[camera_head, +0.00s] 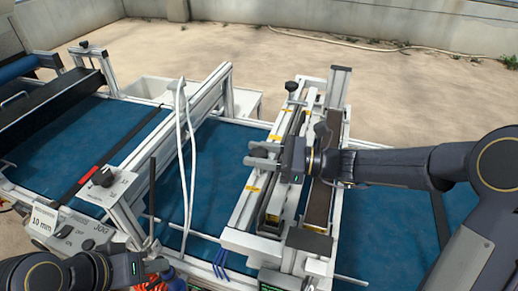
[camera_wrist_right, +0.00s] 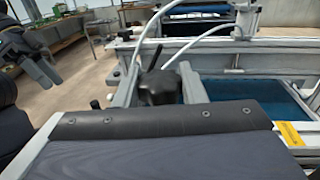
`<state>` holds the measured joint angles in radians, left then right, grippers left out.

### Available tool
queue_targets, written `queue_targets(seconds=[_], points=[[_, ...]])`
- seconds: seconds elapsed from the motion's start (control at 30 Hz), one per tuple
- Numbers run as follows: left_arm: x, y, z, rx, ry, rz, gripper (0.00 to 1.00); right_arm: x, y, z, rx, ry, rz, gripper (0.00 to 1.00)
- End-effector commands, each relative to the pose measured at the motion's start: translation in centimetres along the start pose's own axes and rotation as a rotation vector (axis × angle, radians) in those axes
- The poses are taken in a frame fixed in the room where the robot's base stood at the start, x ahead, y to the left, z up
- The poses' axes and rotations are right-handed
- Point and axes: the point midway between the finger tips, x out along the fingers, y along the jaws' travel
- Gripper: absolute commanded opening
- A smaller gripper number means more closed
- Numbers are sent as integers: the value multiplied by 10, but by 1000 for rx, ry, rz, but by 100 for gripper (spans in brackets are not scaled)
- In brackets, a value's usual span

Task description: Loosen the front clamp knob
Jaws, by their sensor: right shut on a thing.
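My right gripper (camera_head: 262,156) reaches in from the right over the seeder's crosswise frame. In the right wrist view its two grey fingers stand on either side of a black knob (camera_wrist_right: 160,87), shut on it. A thin dark lever rises behind this knob. In the head view I cannot make out the held knob between the fingers. Another black knob (camera_head: 291,86) stands at the frame's far end, clear of the gripper. My left gripper (camera_head: 160,265) is low at the bottom left, beside the front rail; its finger opening is unclear.
The blue belt (camera_head: 220,150) runs under the frame. White hoses (camera_head: 182,130) hang left of it. A knob (camera_head: 103,176) tops a bracket at left, above a control panel (camera_head: 75,230). A metal post (camera_head: 152,195) rises near my left gripper. Open floor lies behind.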

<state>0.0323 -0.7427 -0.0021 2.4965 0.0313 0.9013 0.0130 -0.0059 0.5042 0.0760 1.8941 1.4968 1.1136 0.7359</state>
Motion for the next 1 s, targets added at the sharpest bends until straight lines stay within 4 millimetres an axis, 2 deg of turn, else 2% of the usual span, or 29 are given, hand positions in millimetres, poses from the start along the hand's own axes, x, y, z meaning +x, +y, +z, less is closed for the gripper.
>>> queue_targets(seconds=[0.1, 0.47, 0.5, 0.6, 0.63, 0.87, 1.0], points=[[-10, 4, -5, 0, 0, 0, 36, 0, -1, 3, 0, -1, 81, 14], [-9, 4, -5, 0, 0, 0, 36, 0, 0, 1, 0, -1, 112, 14], [-9, 4, -5, 0, 0, 0, 36, 0, 0, 1, 0, -1, 112, 42], [-9, 4, -5, 0, 0, 0, 36, 0, 0, 0, 0, 0, 111, 56], [-9, 4, -5, 0, 0, 0, 36, 0, 0, 0, 0, 0, 111, 58], [-9, 4, -4, 0, 0, 0, 36, 0, 0, 0, 1, 0, 111, 58], [-6, 3, -3, 0, 0, 0, 36, -9, -2, -1, 0, -1, 108, 58]])
